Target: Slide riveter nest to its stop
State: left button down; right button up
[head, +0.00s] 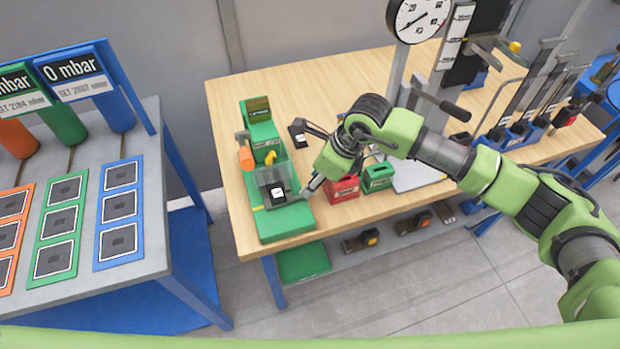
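The green riveter (262,130) stands at the left end of the wooden table, with an orange cylinder on its left side and a small yellow part in front. A dark piece with a white label (278,196) lies in the nest. My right gripper (304,191) comes in from the right, with its tips low beside the nest's right side. I cannot tell whether the tips touch it, or whether the fingers are open or shut. My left gripper is not in view.
Red (343,190) and green (378,177) bins stand right of the riveter, close to my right arm. A dial gauge stand (418,18) is behind. A grey bench (142,250) with coloured mats is at the left. The table's (350,213) front edge is near the riveter.

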aim_at(284, 183)
jog(key=shift+x, duration=1.35)
grip_shut()
jog(key=shift+w+a+f+b, duration=0.1)
jog(key=shift+w+b, duration=0.25)
jog(key=shift+b, duration=0.2)
jog(key=shift+w+a+f+b, duration=0.15)
jog(key=shift+w+b, duration=0.2)
jog(key=shift+b, duration=0.2)
jog(key=shift+w+a+r+b, duration=0.1)
jog(key=shift+w+b, duration=0.2)
jog(key=shift+b, duration=0.05)
jog(key=shift+r, duration=0.25)
grip_release()
jog(key=shift+w, duration=0.1)
jog(key=shift+a+f, duration=0.1)
